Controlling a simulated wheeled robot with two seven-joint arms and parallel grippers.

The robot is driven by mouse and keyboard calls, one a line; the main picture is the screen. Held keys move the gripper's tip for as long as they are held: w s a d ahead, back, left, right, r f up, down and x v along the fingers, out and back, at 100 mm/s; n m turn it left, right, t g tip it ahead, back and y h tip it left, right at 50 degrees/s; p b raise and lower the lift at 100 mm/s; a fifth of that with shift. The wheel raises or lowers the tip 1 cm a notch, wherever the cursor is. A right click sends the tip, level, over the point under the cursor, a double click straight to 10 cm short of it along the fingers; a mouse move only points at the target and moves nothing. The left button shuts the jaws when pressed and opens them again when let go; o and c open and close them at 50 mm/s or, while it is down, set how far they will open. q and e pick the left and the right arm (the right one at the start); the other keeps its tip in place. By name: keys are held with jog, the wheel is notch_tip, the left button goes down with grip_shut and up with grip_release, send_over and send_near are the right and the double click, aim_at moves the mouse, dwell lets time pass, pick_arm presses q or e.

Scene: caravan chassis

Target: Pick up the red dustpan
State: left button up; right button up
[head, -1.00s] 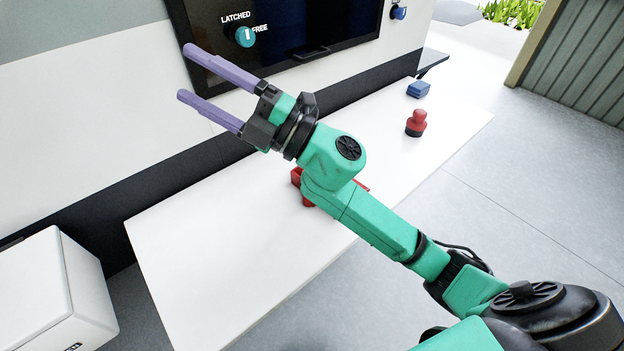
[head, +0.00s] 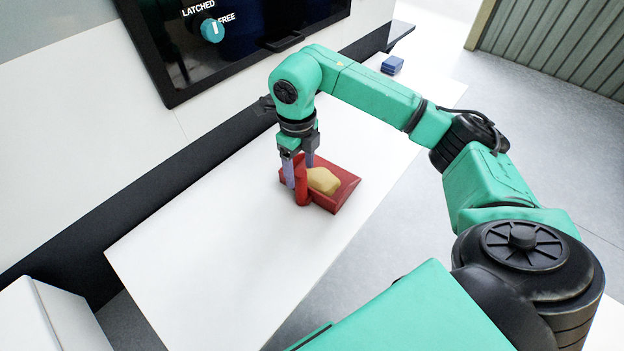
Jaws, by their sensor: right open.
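The red dustpan (head: 348,186) lies on the white table (head: 215,240), with a tan lump (head: 324,180) resting in its pan. Its upright red handle (head: 302,182) is at the pan's left side. My right gripper (head: 300,178) points straight down over the handle. It is open, with one purple finger on the left of the handle and the other behind it on the right. Whether either finger touches the handle I cannot tell. My left gripper is out of view.
A blue block (head: 392,65) sits at the table's far end. A dark panel with a teal knob (head: 212,30) is on the white wall behind. A white box (head: 60,318) stands at the lower left. The table's near left part is clear.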

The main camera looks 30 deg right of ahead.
aim_at(301, 184)
jog(key=f+p, duration=0.1)
jog(key=f, duration=0.1)
jog(key=f+p, duration=0.2)
jog(key=f, duration=0.1)
jog(key=shift+s+a, duration=0.1)
jog(key=shift+s, duration=0.1)
jog(key=shift+f, duration=0.35)
grip_shut()
